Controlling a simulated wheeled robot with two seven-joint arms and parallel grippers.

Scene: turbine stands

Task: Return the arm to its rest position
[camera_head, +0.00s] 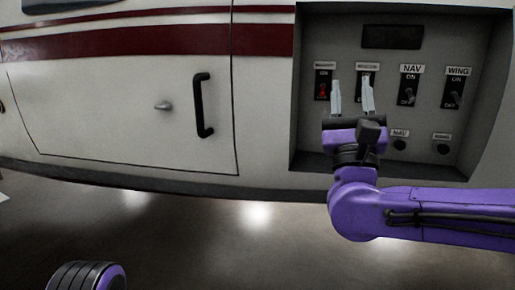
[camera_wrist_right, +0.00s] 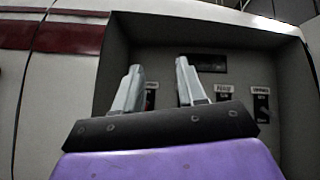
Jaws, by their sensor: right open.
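My right gripper (camera_head: 352,97) is open and empty, its two pale fingers raised in front of the recessed switch panel (camera_head: 400,80). It also shows in the right wrist view (camera_wrist_right: 158,82), with the panel behind the spread fingers. My purple right arm comes in from the right below the panel. Whether the right fingers touch a switch cannot be told.
The NAV switch (camera_head: 407,96) and WING switch (camera_head: 453,98) are to the right of the gripper. The leftmost switch (camera_head: 323,88) shows red. A white door with a black handle (camera_head: 202,105) is on the left. The floor (camera_head: 190,225) in front is clear.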

